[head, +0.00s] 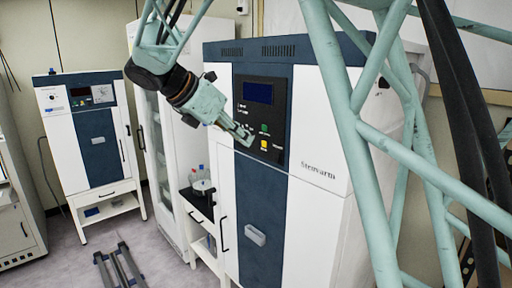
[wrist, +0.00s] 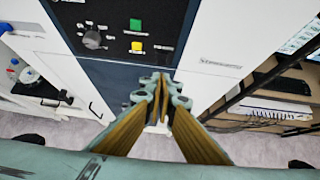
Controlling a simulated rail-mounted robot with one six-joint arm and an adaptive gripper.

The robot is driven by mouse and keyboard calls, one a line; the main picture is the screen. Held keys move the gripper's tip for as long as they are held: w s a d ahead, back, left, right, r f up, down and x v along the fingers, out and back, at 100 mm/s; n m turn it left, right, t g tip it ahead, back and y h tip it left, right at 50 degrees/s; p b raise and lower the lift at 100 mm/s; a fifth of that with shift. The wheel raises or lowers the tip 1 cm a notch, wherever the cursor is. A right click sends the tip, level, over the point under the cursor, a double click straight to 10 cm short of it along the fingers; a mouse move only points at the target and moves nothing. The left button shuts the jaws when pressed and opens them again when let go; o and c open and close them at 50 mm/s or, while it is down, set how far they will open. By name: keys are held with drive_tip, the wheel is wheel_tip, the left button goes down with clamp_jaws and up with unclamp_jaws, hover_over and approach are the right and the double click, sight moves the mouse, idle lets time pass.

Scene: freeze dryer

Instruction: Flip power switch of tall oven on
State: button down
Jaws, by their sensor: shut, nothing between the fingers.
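The tall oven (head: 320,150) is white with a dark blue centre strip and stands in the middle of the head view. Its dark control panel (head: 278,112) has a blue display (head: 257,93), a green button (head: 264,129) and a yellow one (head: 263,144). The wrist view shows the green button (wrist: 135,25), the yellow button (wrist: 137,46) and a round knob (wrist: 92,40). Which control is the power switch I cannot tell. My gripper (head: 246,138) is shut and empty in front of the panel's left side. In the wrist view its fingertips (wrist: 160,84) appear just below the yellow button; contact is unclear.
A smaller blue and white oven (head: 95,135) stands at the left on a white stand. A tall white cabinet (head: 165,150) and a black shelf with glassware (head: 200,190) stand left of the tall oven. Metal rails (head: 120,268) lie on the floor.

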sight(276, 157)
drive_tip(key=shift+s+f+p, duration=0.1)
drive_tip(key=shift+f+p, duration=0.1)
drive_tip(key=shift+p, duration=0.75)
drive_tip(key=shift+s+f+g+y+p, duration=0.1)
drive_tip(key=shift+f+g+y+p, duration=0.25)
drive_tip(key=shift+g+p, duration=0.1)
drive_tip(key=shift+f, duration=0.1)
drive_tip(key=shift+f, duration=0.1)
drive_tip(key=shift+w+d+r+p+x, duration=0.2)
drive_tip(key=shift+w+r+p+x, duration=0.1)
drive_tip(key=shift+x, duration=1.85)
drive_tip(key=shift+w+d+r+p+x, duration=0.2)
drive_tip(key=shift+d+r+p+x, duration=0.1)
drive_tip(key=shift+x, duration=1.8)
drive_tip(key=shift+w+d+r+p+x, duration=0.2)
drive_tip(key=shift+r+x, duration=0.1)
drive_tip(key=shift+x, duration=1.85)
drive_tip(key=shift+a+f+t+b, duration=0.15)
drive_tip(key=shift+t+b, duration=0.1)
drive_tip(key=shift+b, duration=0.15)
